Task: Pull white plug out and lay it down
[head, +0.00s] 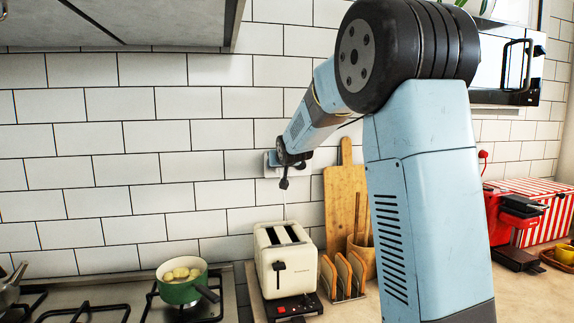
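My gripper (284,182) is small and dark in the head view, at the wall outlet above the toaster. My arm reaches to it from the upper right. The wall outlet (268,171) is a pale plate on the white tiles, partly covered by the gripper and wrist. The white plug cannot be made out; the gripper and wrist may hide it. A thin pale cord (285,211) runs up from behind the cream toaster (286,262) towards the gripper. I cannot tell whether the fingers are open or shut, or whether they touch anything.
A stove with a green pot (181,286) of pale food stands left of the toaster. A toast rack (343,274) and a wooden board (345,205) are to its right. A red appliance (509,218) stands further right. Some counter right of the rack is clear.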

